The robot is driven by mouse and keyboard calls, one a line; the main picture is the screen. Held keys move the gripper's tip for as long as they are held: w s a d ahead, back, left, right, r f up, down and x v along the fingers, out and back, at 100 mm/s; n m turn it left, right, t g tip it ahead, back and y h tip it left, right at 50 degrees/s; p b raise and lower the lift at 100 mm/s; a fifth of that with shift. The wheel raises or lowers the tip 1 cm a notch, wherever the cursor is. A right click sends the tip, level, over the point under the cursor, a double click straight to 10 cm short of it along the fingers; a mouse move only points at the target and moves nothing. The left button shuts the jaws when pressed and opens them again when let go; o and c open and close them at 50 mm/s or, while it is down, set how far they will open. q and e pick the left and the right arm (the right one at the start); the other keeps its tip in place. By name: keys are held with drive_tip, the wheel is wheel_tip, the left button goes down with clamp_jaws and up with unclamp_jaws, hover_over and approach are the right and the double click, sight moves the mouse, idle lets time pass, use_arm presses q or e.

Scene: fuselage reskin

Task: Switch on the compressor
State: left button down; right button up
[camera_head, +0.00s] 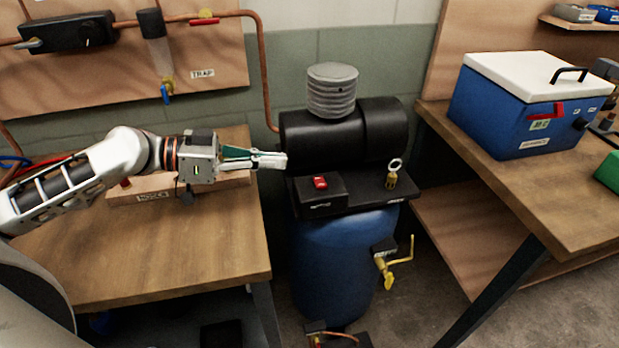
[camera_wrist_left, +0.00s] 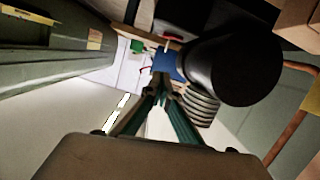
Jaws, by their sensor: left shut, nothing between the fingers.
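The compressor is a blue upright tank (camera_head: 345,262) with a black motor (camera_head: 384,132) and a ribbed grey cylinder (camera_head: 333,92) on top. A red switch (camera_head: 320,183) sits on a black box (camera_head: 323,203) at its front left. My left gripper (camera_head: 284,161) is shut and empty, level in the air to the upper left of the switch, apart from it. In the left wrist view the shut fingers (camera_wrist_left: 161,92) point past the black motor (camera_wrist_left: 235,68) and ribbed cylinder (camera_wrist_left: 200,108). The switch cannot be made out there. My right gripper is not in view.
A brass ring-pull valve (camera_head: 392,178) stands right of the switch; a yellow valve (camera_head: 388,280) sticks out lower down. A wooden bench (camera_head: 190,258) is left, another bench (camera_head: 575,210) with a blue-and-white box (camera_head: 520,115) right. A copper pipe (camera_head: 260,75) runs behind.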

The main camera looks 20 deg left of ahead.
use_arm(q)
drive_tip(key=p, duration=0.2)
hover_over(310, 190)
drive_tip(key=a, duration=0.1)
drive_tip(key=shift+f, duration=0.55)
drive_tip(key=shift+w+d+f, duration=0.3)
drive_tip(key=shift+w+d, duration=0.05)
drive_tip(key=shift+d, duration=0.15)
drive_tip(key=f, duration=0.2)
drive_tip(key=shift+s+a+f, duration=0.1)
drive_tip(key=shift+s+f, duration=0.15)
drive_tip(key=shift+f, duration=0.8)
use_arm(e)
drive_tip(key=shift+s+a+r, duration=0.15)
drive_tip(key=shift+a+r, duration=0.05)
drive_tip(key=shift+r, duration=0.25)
use_arm(q)
drive_tip(key=shift+b, duration=0.3)
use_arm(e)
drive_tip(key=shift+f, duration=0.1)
